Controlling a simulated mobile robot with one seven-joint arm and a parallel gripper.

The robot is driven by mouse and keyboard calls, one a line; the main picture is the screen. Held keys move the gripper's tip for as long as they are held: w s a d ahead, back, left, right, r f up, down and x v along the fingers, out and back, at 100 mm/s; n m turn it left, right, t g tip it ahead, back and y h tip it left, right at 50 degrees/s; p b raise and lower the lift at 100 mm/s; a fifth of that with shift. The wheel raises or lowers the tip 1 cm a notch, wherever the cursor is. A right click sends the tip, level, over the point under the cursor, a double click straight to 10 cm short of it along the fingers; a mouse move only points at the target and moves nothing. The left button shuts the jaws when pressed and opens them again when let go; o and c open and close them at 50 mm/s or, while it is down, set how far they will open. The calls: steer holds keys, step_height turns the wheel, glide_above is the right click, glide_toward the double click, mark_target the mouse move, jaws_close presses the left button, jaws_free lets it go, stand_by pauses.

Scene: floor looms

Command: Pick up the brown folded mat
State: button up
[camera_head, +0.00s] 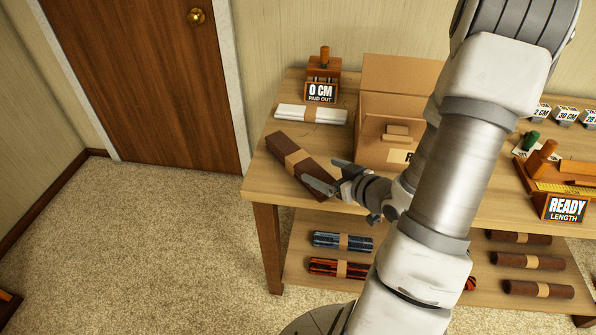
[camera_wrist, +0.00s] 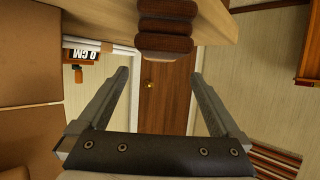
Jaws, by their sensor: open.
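The brown folded mat (camera_head: 285,145) lies slantwise on the left end of the wooden table, with a tan band around its middle. In the wrist view its layered end (camera_wrist: 166,26) shows at the top, beyond the fingertips and roughly in line with the gap between them. My gripper (camera_head: 321,172) is at the mat's near right end in the head view, and one finger overlaps that end. In the wrist view my gripper (camera_wrist: 159,75) is open, with nothing between its fingers. I cannot tell whether a finger touches the mat.
A cardboard box (camera_head: 400,75) is to the right. Blue (camera_head: 325,240) and red (camera_head: 325,266) rolls lie on the lower shelf. The carpet left of the table is clear.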

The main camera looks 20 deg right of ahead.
mark_target(301, 160)
steer(key=shift+b+x, duration=0.8)
steer(key=shift+x, duration=0.05)
steer(key=b+x, duration=0.2)
steer(key=x, duration=0.7)
steer(key=shift+w, duration=0.25)
steer(key=shift+r, duration=0.1)
jaws_close()
